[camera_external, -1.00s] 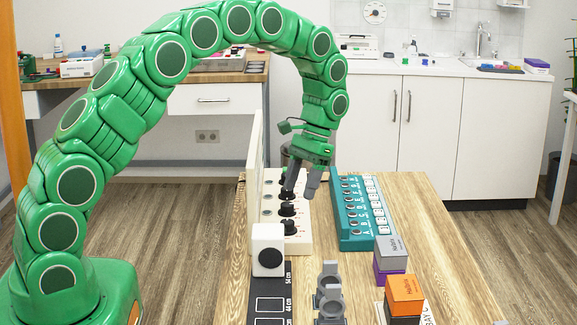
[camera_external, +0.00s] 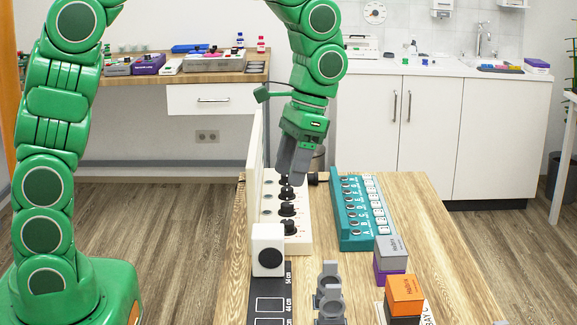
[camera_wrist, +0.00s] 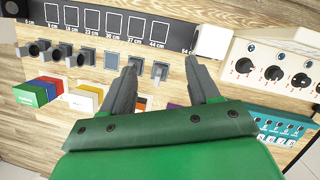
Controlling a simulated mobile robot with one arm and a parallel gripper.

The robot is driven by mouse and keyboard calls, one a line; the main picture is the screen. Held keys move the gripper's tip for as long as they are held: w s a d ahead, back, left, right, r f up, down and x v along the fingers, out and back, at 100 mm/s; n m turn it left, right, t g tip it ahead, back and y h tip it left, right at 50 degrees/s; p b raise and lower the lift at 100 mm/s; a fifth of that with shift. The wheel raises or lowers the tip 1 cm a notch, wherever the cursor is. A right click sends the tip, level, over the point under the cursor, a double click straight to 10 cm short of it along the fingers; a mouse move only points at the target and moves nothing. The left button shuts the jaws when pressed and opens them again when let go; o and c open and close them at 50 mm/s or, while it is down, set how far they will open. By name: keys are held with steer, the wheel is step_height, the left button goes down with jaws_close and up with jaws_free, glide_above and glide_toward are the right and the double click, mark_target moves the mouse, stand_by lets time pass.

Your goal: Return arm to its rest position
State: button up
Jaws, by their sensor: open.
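My green arm arches in from the left in the external view, and the top of the arch is cut off by the upper picture edge. My gripper (camera_external: 292,167) points down over the far part of a white panel with black knobs (camera_external: 303,240). Its grey fingers overlap the far knobs in the picture, and I cannot tell the gap. In the wrist view my gripper (camera_wrist: 162,64) has its two fingers spread apart with nothing between them. The white knob panel (camera_wrist: 246,52) is to the right of the fingers there.
A teal panel (camera_external: 356,212) stands right of the knob panel. A white block (camera_external: 268,250), grey stand (camera_external: 329,290), grey box (camera_external: 391,252) and orange box (camera_external: 405,294) are nearer the camera. A thin upright white board (camera_external: 256,150) rises left of the knobs.

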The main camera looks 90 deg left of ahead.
steer(key=s+d+r+m+y, duration=0.1)
steer(key=s+d+r, duration=0.1)
steer(key=s+d, duration=0.45)
steer(key=s+d+r+m, duration=0.1)
steer(key=s+d+r, duration=0.2)
steer(key=s+d, duration=0.3)
steer(key=s+d+f+m, duration=0.1)
steer(key=s+d, duration=0.2)
steer(key=s, duration=0.3)
steer(key=s+d+m+t, duration=0.1)
steer(key=s+d, duration=0.3)
steer(key=s, duration=0.3)
steer(key=shift+f+y, duration=0.3)
steer(key=shift+f, duration=0.05)
